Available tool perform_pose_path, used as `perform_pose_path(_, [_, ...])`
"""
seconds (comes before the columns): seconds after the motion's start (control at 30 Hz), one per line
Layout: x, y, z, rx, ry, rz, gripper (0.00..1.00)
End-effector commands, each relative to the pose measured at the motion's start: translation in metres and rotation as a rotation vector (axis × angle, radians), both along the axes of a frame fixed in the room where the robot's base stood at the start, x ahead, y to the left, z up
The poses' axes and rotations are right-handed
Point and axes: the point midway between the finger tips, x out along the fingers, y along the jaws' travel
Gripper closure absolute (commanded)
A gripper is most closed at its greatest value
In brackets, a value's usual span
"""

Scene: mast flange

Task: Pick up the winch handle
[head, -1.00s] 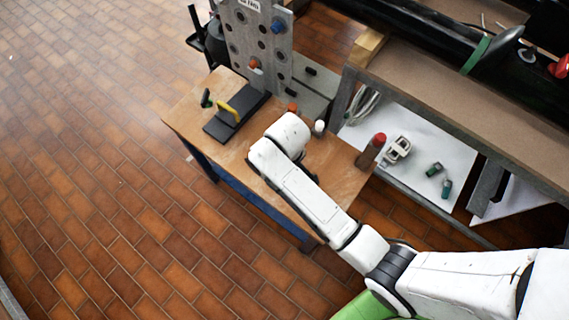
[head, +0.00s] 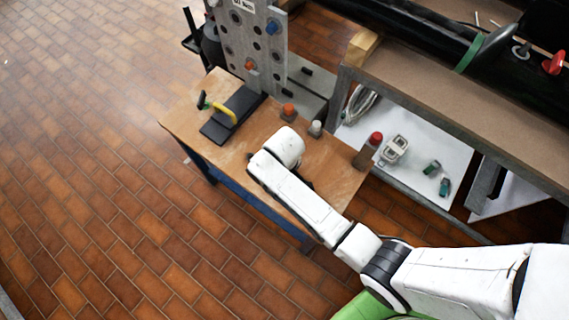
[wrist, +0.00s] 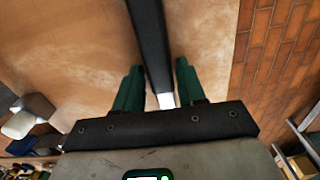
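I see no yellow part in the wrist view. My gripper (wrist: 157,68) shows two green fingers apart, over the pale tabletop. A dark bar (wrist: 149,35) runs from the top edge down between the fingers and ends in a bright piece; I cannot tell what it is or whether it is touched. In the head view my arm hides the gripper.
A brown bench (head: 450,90) stands to the right. Tiled floor (head: 90,150) is clear at left.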

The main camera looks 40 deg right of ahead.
Motion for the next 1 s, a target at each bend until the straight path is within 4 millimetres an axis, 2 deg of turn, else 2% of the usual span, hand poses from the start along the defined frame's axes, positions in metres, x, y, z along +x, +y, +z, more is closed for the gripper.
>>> perform_pose_path(0.03, [0.0, 0.0, 0.0, 0.0, 0.0, 0.0, 0.65])
perform_pose_path(0.4, [0.0, 0.0, 0.0, 0.0, 0.001, 0.0, 1.0])
perform_pose_path(0.87, [0.0, 0.0, 0.001, 0.0, 0.0, 0.0, 1.0])
perform_pose_path(1.0, [0.001, 0.0, 0.01, 0.0, -0.002, 0.0, 1.0])
